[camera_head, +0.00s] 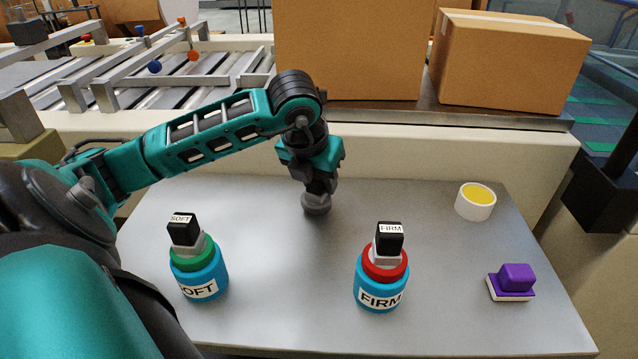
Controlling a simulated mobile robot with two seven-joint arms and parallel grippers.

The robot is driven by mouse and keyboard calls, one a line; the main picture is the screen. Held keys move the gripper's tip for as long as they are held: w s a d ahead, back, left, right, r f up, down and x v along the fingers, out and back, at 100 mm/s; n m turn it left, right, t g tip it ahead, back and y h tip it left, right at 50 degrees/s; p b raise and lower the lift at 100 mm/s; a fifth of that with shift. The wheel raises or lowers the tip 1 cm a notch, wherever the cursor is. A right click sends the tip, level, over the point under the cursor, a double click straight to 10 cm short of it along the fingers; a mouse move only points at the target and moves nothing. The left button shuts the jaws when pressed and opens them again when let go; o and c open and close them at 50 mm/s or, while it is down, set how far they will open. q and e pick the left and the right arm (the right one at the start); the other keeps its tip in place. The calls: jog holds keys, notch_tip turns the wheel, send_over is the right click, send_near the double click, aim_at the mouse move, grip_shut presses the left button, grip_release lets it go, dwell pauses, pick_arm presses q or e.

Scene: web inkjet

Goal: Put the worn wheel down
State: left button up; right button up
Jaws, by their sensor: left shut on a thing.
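My left gripper (319,187) points down over the middle of the grey table and is shut on the worn wheel (316,205), a small grey disc. The wheel is at or just above the table top; I cannot tell if it touches. The gripper partly hides it. My right gripper is not in view.
A blue SOFT holder (205,283) with a green ring and black-topped piece stands front left. A blue FIRM holder (378,292) with a red ring stands front right of the wheel. A purple block (515,278) and a white, yellow-filled cup (475,208) are at right. Cardboard boxes (350,50) stand behind.

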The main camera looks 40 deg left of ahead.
pick_arm(q)
jog(key=shift+f, duration=0.5)
jog(key=shift+r, duration=0.1)
jog(key=shift+f, duration=0.25)
jog(key=o, duration=1.1)
jog(key=shift+r, duration=0.1)
